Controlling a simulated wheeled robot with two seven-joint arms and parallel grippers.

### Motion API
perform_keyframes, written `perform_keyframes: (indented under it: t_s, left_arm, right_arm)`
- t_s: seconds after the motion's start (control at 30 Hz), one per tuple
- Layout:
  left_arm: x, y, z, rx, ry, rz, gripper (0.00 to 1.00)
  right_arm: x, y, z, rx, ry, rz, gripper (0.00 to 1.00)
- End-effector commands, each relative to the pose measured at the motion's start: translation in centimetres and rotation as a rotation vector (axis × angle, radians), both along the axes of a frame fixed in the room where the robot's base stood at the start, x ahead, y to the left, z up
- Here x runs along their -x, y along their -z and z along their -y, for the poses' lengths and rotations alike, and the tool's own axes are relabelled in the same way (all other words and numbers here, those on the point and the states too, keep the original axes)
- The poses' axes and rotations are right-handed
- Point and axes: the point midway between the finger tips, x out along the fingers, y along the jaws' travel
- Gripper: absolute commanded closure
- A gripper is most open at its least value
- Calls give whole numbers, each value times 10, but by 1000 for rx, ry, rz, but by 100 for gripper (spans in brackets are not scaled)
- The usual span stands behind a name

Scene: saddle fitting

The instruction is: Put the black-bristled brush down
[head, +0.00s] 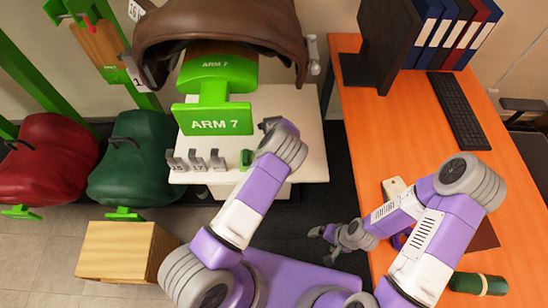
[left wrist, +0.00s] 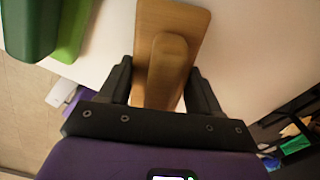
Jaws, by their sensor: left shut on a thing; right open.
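In the left wrist view, my left gripper (left wrist: 160,85) is shut on a wooden-backed brush (left wrist: 172,35). The brush's tan back and raised grip face the camera, and its bristles are hidden. A pale surface lies behind it; I cannot tell whether the brush touches it. In the head view, my left arm reaches over the white table (head: 305,150), and its wrist hides the brush and most of the left gripper. My right gripper (head: 328,238) is open and empty over the dark floor, left of the orange desk (head: 370,120).
A brown saddle (head: 225,25) sits on the green ARM 7 stand (head: 215,118) at the white table. Small numbered tags (head: 197,162) and a green block (head: 245,160) lie near its front edge. A wooden box (head: 118,250) stands at the lower left. A green roll (head: 478,284) lies on the desk.

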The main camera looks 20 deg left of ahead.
Motion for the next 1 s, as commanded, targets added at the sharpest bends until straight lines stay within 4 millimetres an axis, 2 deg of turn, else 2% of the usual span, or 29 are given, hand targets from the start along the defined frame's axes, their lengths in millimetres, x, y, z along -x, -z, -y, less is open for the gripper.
perform_keyframes:
  t_s: [0.27,0.3,0.47,0.77,0.87,1.0]
  left_arm:
    - [0,2,0,0,1,0,78]
    - [0,3,0,0,0,0,35]
    - [0,2,0,0,0,0,11]
    - [0,0,0,0,0,0,11]
    - [-1,-8,0,0,0,1,11]
    - [-1,-34,1,0,0,3,11]
  right_arm:
    - [0,2,0,0,0,0,11]
    - [0,2,0,0,0,0,11]
    - [0,1,0,0,0,0,11]
    - [0,0,0,0,0,0,11]
    - [0,-3,0,0,0,0,11]
    - [0,-10,0,0,0,0,11]
